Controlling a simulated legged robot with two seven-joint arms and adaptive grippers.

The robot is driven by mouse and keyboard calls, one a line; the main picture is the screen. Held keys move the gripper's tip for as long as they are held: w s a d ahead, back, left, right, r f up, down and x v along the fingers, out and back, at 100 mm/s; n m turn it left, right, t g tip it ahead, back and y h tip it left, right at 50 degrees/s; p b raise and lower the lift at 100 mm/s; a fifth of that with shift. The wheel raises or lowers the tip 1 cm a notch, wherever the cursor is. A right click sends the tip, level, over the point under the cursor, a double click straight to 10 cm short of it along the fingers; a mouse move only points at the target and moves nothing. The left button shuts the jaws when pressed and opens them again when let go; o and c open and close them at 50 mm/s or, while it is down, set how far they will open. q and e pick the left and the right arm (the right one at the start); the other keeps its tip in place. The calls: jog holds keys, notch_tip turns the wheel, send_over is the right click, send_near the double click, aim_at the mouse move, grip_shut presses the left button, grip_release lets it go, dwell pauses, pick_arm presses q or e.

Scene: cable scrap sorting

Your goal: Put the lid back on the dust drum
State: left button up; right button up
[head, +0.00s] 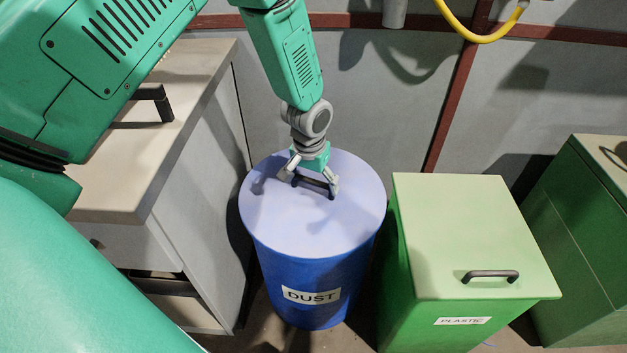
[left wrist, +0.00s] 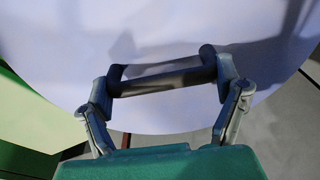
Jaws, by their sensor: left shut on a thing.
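The dust drum (head: 312,290) is a blue cylinder with a DUST label, standing on the floor near the middle of the head view. Its pale lilac round lid (head: 330,230) covers the top of the drum, with no clear gap at the rim. My left gripper (head: 314,187) comes down from above and is shut on the dark bar handle of the lid. In the left wrist view the handle (left wrist: 165,82) runs between the two fingers, with the lid (left wrist: 160,30) filling the view behind it. My right gripper is not in view.
A green plastic bin (head: 460,230) with a pale green lid and dark handle stands close right of the drum. Another green bin (head: 590,230) is at the far right. A beige-topped cabinet (head: 150,170) is left. A yellow hose (head: 480,35) hangs on the wall.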

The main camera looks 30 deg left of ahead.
aim_at(308, 195)
pick_arm(q)
jog(key=o, duration=1.2)
jog(key=shift+a, duration=0.1)
jog(key=shift+o, duration=1.2)
jog(key=shift+a+f, duration=0.1)
jog(key=shift+a, duration=0.05)
jog(key=shift+r, duration=0.4)
notch_tip(308, 195, up, 11)
jog(key=s, duration=0.1)
jog(key=shift+s, duration=0.2)
